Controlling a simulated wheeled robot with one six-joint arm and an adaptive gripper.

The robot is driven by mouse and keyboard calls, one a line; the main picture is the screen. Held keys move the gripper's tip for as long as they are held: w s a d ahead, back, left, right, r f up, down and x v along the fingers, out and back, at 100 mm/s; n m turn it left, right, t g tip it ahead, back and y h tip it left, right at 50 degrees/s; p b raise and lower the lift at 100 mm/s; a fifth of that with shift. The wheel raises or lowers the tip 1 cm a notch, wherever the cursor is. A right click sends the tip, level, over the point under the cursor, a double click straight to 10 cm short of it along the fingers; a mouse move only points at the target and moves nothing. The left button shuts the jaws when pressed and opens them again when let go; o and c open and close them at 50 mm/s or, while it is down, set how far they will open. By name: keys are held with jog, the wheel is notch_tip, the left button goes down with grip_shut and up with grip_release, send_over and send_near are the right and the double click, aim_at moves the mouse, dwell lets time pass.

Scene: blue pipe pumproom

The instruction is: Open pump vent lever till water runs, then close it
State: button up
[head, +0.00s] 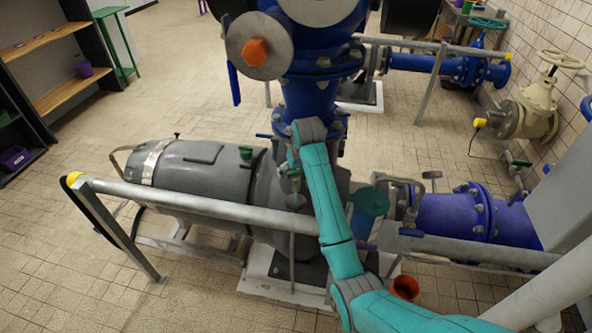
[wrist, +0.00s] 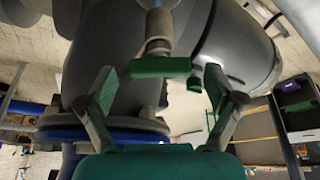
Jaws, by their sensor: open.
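In the wrist view the green vent lever (wrist: 160,67) lies crosswise between my fingertips, joined to a grey valve stem (wrist: 159,25) on the pump body. My gripper (wrist: 160,78) is open, with one green-padded finger at either side of the lever, and a gap shows at both sides. In the head view my gripper (head: 293,166) is small and partly hidden by my wrist, above the small vent valve (head: 294,200) on the grey pump (head: 268,190). A thin pipe (head: 292,260) hangs below this valve. I see no running water.
A grey handrail (head: 200,203) with yellow end caps crosses in front of the pump. Blue pipework (head: 310,95) rises behind my wrist, and a purple-blue flanged pipe (head: 445,213) runs right. An orange cup (head: 404,287) is low beside my arm. The tiled floor at left is clear.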

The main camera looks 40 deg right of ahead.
jog(key=shift+c, duration=0.3)
jog(key=c, duration=1.1)
jog(key=shift+n+y, duration=0.3)
jog(key=shift+n, duration=0.6)
jog(key=o, duration=1.2)
jog(key=shift+c, duration=0.2)
jog(key=shift+r, duration=0.1)
jog(key=v, duration=0.7)
jog(key=shift+r, duration=0.15)
jog(key=shift+s, duration=0.15)
